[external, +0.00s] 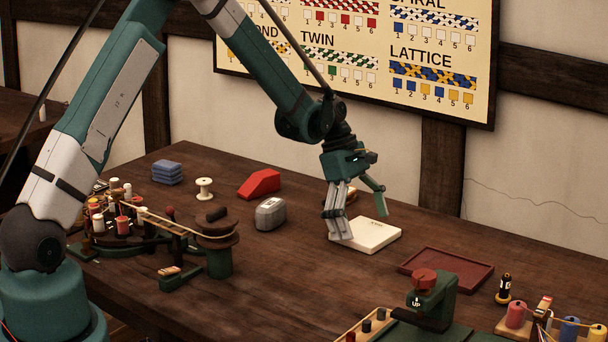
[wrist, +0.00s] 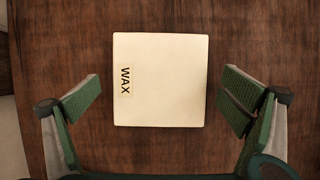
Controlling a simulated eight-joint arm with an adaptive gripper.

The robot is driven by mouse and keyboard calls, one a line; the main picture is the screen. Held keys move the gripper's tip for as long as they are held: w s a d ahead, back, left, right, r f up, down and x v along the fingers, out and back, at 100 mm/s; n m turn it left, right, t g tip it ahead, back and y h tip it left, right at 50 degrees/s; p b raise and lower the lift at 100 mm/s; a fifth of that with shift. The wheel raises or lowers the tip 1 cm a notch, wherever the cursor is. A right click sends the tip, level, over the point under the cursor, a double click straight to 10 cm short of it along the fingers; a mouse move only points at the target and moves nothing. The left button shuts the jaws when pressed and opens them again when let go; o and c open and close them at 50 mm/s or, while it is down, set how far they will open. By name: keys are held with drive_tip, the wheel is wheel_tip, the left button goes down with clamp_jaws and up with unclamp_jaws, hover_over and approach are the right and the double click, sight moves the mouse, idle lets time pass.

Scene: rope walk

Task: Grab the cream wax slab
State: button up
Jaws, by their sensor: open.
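The cream wax slab (external: 373,235) lies flat on the table right of the middle in the external view. In the wrist view the slab (wrist: 165,85) is a pale square with a "WAX" label near its left edge. My gripper (external: 358,212) is open and hangs just above the slab. In the wrist view one finger of my gripper (wrist: 158,98) is on each side of the slab, with bare wood between each finger and the slab's edge. Nothing is held. Part of a small item behind the fingers is hidden in the external view.
A dark red tray (external: 447,271) lies right of the slab. A grey block (external: 270,213) and a red wedge (external: 259,184) stand to its left. A green device with a red knob (external: 425,281) stands in front. Bobbins and a round braiding stand (external: 218,243) fill the left side.

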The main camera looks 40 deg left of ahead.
sight(363, 229)
drive_tip(key=shift+c, duration=0.3)
drive_tip(key=c, duration=1.1)
drive_tip(key=shift+r, duration=0.1)
drive_tip(key=shift+r+p, duration=0.55)
drive_tip(key=shift+r, duration=4.4)
